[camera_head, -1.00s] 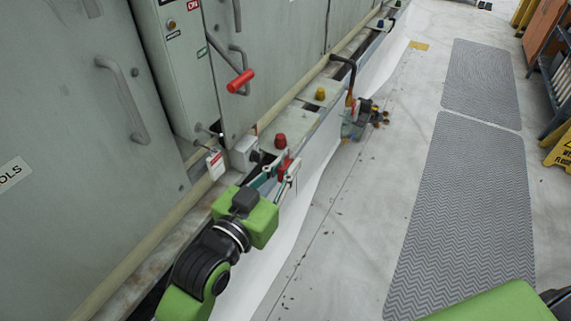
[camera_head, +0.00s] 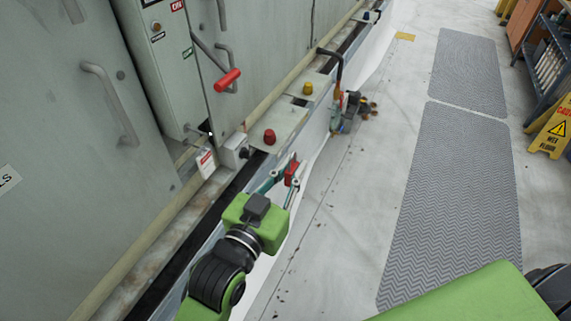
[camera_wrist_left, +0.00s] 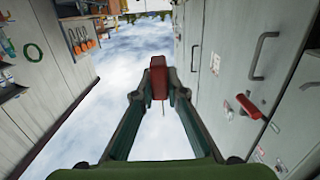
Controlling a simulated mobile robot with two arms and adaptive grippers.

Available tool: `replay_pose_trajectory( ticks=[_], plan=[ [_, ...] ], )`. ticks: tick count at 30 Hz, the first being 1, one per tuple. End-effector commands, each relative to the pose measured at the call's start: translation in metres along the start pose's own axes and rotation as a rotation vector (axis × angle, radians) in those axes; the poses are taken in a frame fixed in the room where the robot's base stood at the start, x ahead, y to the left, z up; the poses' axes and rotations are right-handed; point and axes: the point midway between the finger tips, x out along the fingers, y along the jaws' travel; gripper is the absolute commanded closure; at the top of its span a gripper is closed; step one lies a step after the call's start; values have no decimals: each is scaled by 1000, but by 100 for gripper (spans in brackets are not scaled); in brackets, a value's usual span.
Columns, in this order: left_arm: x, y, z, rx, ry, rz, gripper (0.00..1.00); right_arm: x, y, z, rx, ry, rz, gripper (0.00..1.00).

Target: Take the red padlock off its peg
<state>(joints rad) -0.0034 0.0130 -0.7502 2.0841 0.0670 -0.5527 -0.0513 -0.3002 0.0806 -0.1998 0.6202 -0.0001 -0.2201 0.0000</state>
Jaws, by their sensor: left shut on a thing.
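The red padlock (camera_head: 291,173) is between the fingertips of my left gripper (camera_head: 284,181), in front of the cabinets and over the outer edge of the ledge. In the left wrist view the gripper (camera_wrist_left: 159,90) is shut on the padlock (camera_wrist_left: 158,78), one finger on each side. The padlock's shackle is not clear. A small light-tipped peg (camera_head: 209,134) sticks out from the cabinet, away from the padlock. My right gripper is out of view.
A red-gripped lever (camera_head: 228,80) sticks out from the cabinet. A grey box (camera_head: 233,153), white tag (camera_head: 206,163), red knob (camera_head: 269,137) and yellow knob (camera_head: 308,89) are near the ledge. Open floor with grey mats (camera_head: 450,200) lies to the right.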

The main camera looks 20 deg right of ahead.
Motion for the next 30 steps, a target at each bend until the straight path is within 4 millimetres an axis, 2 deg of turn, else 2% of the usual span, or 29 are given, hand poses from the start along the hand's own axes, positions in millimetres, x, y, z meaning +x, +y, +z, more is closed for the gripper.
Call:
replay_pose_trajectory(
  ticks=[19, 30],
  plan=[
    [0, 33, -2, -1, 1, 1, 100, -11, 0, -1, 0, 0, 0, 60],
    [0, 38, -1, 0, 1, 1, 100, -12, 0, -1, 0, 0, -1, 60]
  ],
)
